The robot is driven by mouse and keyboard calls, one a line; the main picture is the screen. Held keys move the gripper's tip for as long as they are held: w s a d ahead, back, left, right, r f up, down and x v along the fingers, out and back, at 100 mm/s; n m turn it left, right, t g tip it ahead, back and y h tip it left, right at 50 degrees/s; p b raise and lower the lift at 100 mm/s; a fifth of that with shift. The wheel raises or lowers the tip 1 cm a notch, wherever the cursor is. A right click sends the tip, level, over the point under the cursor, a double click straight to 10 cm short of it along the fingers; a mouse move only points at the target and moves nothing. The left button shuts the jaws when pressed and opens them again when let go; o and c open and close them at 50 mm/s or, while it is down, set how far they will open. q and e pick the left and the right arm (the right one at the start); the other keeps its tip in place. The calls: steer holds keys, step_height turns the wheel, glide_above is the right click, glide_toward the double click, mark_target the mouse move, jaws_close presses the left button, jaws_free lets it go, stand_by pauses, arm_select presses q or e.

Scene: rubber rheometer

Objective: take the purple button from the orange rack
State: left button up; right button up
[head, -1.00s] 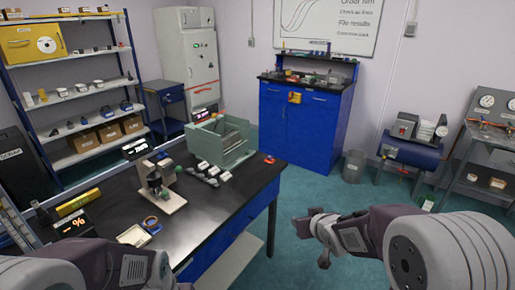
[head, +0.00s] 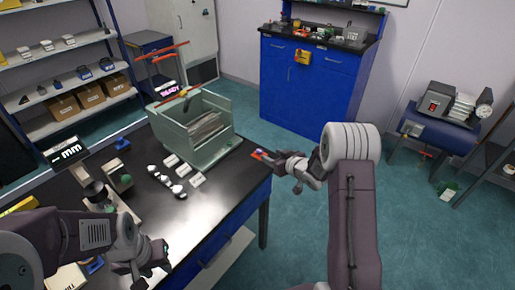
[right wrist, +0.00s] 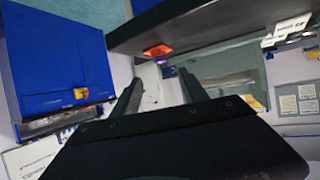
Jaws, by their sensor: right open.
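The orange rack (head: 258,154) is a small block at the right corner of the black table. It also shows in the right wrist view (right wrist: 158,51), beyond the fingertips. A small purple shape (right wrist: 168,71), which looks like the purple button, is at the rack in that view. It is too small to make out in the head view. My right gripper (head: 277,162) is close to the rack, beside the table edge. Its two fingers (right wrist: 160,78) are apart with nothing between them. My left gripper (head: 148,265) is over the table's near edge and looks open and empty.
A green bin (head: 222,149) stands at the table's back, with small white-labelled items (head: 182,172) in front. A small stand (head: 117,185) is near my left arm. A blue cabinet (head: 310,80) is behind.

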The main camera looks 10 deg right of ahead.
mark_target(260, 151)
steer(key=x, duration=0.4)
steer(key=shift+d+f, duration=0.1)
steer(key=shift+d, duration=0.1)
steer(key=shift+a, duration=0.1)
steer(key=x, duration=0.5)
steer(key=shift+s+p, duration=0.1)
steer(key=shift+p, duration=0.25)
steer(key=shift+s+a, duration=0.1)
steer(key=shift+s, duration=0.05)
steer(key=shift+c, duration=0.9)
jaws_close()
